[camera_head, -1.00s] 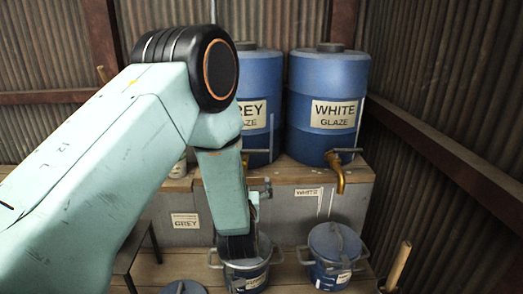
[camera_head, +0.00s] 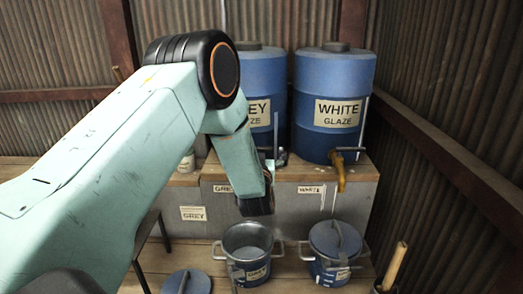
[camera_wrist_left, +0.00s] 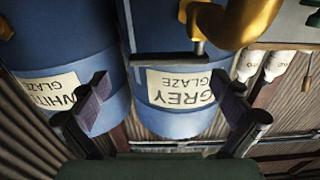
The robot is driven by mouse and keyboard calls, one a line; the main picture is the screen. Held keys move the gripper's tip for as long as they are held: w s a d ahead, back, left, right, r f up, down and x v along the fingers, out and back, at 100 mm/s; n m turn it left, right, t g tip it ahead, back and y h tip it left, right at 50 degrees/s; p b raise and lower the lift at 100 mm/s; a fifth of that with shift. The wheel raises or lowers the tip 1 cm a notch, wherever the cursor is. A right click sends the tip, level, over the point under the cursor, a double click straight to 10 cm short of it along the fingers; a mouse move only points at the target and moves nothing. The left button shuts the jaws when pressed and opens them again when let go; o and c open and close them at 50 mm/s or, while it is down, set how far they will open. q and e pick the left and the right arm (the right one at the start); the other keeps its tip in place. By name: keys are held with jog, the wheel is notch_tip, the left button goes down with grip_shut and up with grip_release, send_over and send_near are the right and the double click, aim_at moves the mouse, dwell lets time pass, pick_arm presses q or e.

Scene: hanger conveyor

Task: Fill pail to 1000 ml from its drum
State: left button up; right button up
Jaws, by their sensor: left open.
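The open pail (camera_head: 249,272) stands on the wooden floor with pale grey inside; its label is too blurred to read surely. My left gripper (camera_head: 258,206) is above the pail, in front of the bench, apart from it. The blue grey-glaze drum (camera_head: 262,75) stands behind my arm, which hides part of it. In the left wrist view, upside down, its brass tap (camera_wrist_left: 238,22) and dark tap handle (camera_wrist_left: 170,60) show beyond my open, empty left gripper (camera_wrist_left: 163,90). My right gripper is not in view.
A white-glaze drum (camera_head: 331,75) with a brass tap (camera_head: 340,175) stands to the right on the bench (camera_head: 285,210). A lidded pail (camera_head: 337,250) is right of the open one. A loose blue lid (camera_head: 186,283) lies at left. A wooden handle (camera_head: 396,262) rises at right.

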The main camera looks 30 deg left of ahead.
pick_arm(q)
jog(key=shift+w+a+f, duration=0.1)
jog(key=shift+a+f, duration=0.15)
jog(key=shift+a, duration=0.4)
jog(key=shift+w+a+f, duration=0.1)
jog(key=shift+a+f, duration=0.1)
jog(key=shift+a, duration=0.4)
jog(key=shift+d+r, duration=0.35)
jog(key=shift+d, duration=0.5)
jog(key=c, duration=0.4)
jog(key=shift+c, duration=0.6)
jog(key=shift+s+a+f, duration=0.1)
jog(key=shift+s+a, duration=0.05)
jog(key=shift+a, duration=0.25)
jog(key=c, duration=0.3)
jog(key=shift+c, duration=0.9)
jog(key=shift+d, duration=0.3)
jog(key=c, duration=0.3)
jog(key=shift+c, duration=0.7)
jog(key=shift+s+a+r, duration=0.1)
jog(key=shift+r, duration=0.1)
jog(key=c, duration=0.3)
jog(key=shift+c, duration=0.2)
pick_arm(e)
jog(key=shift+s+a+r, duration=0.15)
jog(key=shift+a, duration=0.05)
